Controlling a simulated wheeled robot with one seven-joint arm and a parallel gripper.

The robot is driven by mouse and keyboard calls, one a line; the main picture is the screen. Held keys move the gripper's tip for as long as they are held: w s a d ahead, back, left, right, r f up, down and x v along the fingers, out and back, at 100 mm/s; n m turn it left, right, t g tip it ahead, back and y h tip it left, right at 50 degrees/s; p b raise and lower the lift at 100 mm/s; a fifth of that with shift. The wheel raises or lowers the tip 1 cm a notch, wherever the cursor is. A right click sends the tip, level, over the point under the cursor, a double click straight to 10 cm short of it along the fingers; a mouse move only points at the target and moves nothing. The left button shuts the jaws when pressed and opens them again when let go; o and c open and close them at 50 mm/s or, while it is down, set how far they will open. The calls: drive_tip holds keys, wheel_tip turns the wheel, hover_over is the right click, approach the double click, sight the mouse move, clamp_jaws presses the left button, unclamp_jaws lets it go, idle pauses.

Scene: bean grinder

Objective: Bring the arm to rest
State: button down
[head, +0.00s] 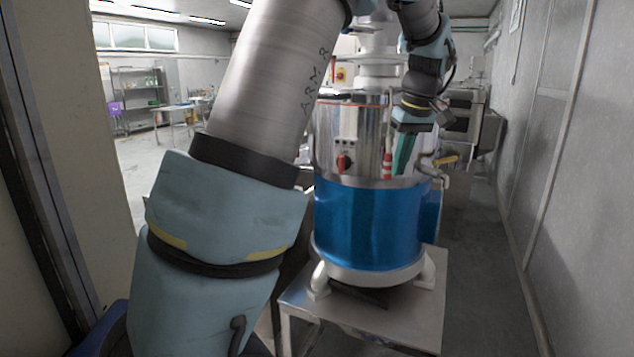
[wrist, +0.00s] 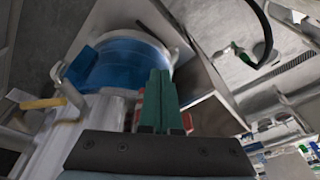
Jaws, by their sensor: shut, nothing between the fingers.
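My gripper (head: 403,155) hangs in front of the upper steel part of the bean grinder (head: 370,222) in the head view, with its green fingers pointing down. In the wrist view the two green fingers (wrist: 158,103) are pressed together with nothing between them. The grinder has a steel upper body and a blue lower drum, which also shows in the wrist view (wrist: 122,62). A red knob (head: 344,162) is on its front. A lever with a yellow handle (head: 446,161) sticks out at its right side, and it shows at the left of the wrist view (wrist: 42,103).
The grinder stands on a metal table (head: 420,305). A grey wall (head: 562,150) runs close along the right. My large arm links fill the left middle of the head view. Tables (head: 184,111) and a shelf (head: 140,92) stand far back left, with open floor before them.

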drive_tip(key=s+a+f+m, duration=0.1)
drive_tip(key=s+a+f, duration=0.15)
drive_tip(key=a, duration=0.45)
drive_tip(key=s+a+f+m, duration=0.1)
drive_tip(key=a+f, duration=0.3)
drive_tip(key=a, duration=0.2)
drive_tip(key=s+a+f+m, duration=0.1)
drive_tip(key=s+a+f, duration=0.3)
drive_tip(key=s+a, duration=0.2)
drive_tip(key=s+a+f+m+h, duration=0.1)
drive_tip(key=s+a+f, duration=0.2)
drive_tip(key=s+a, duration=0.2)
drive_tip(key=shift+s+a+f+g, duration=0.3)
drive_tip(key=shift+s+a+f, duration=0.1)
drive_tip(key=shift+s, duration=0.1)
